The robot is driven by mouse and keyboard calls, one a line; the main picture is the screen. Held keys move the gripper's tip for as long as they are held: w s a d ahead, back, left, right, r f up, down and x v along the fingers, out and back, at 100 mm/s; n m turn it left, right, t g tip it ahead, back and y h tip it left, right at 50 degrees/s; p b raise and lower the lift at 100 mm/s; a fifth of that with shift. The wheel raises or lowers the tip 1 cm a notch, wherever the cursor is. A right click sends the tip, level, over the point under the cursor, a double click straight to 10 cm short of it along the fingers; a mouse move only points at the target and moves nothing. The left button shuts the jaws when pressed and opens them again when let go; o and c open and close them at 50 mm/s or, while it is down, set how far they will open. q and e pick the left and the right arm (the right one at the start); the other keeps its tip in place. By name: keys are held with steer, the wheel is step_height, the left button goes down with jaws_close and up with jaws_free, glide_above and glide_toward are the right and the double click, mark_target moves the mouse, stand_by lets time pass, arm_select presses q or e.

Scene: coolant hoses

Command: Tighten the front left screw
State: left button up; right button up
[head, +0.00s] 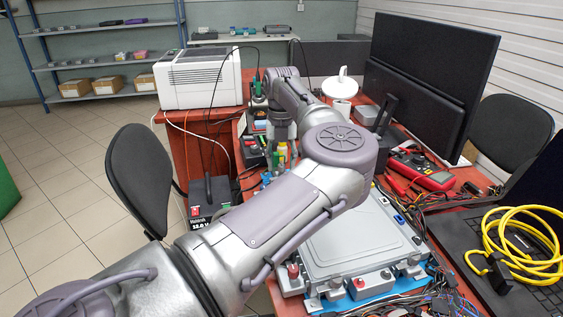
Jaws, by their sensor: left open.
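A flat grey housing (350,240) lies on a blue mat (378,299) on the red table. Small grey blocks with red-topped fittings stand along its front edge, one at the front left (293,272) and another to its right (358,280). I cannot tell which of the small parts there is the front left screw. My left arm crosses the picture and covers the housing's left and back parts. My left gripper (281,152) points down at the back of the table among coloured tool handles, apart from the front left corner. Its jaws are open but small in view. My right gripper is out of view.
A white printer (200,78) stands behind at left. Monitors (428,62) stand at the back right. A red multimeter (425,172), cables and a yellow coiled cable (515,248) crowd the right side. A black chair (140,180) stands left of the table.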

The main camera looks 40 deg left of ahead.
mark_target(281, 165)
arm_select(q)
step_height(281, 165, up, 12)
stand_by(0.4)
steer(key=shift+f, duration=0.2)
